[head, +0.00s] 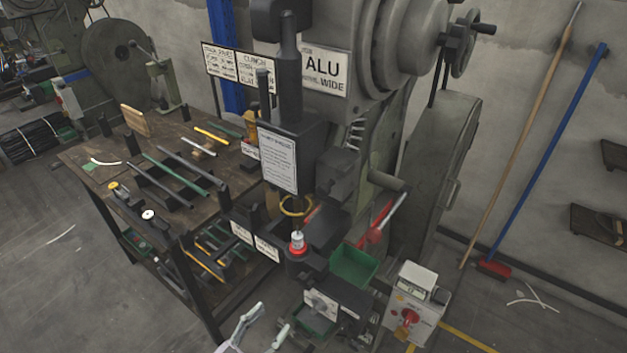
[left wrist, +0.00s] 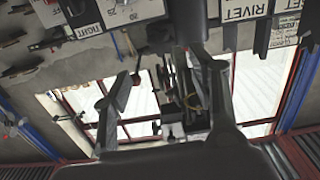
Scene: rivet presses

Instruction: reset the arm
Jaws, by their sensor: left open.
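My left gripper (head: 272,317) shows at the bottom edge of the head view, its two pale fingers spread apart with nothing between them. It is in front of and below the rivet press (head: 300,130), apart from it. In the left wrist view the open fingers of my left gripper (left wrist: 160,68) frame a distant, seemingly upside-down scene, with no object held. My right gripper is not in view.
A wooden workbench (head: 85,158) with several tools stands left of the press. A green bin (head: 352,265) and a control box with a red switch (head: 408,315) are at the lower right. Two brooms, one with a blue handle (head: 545,150), lean on the wall.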

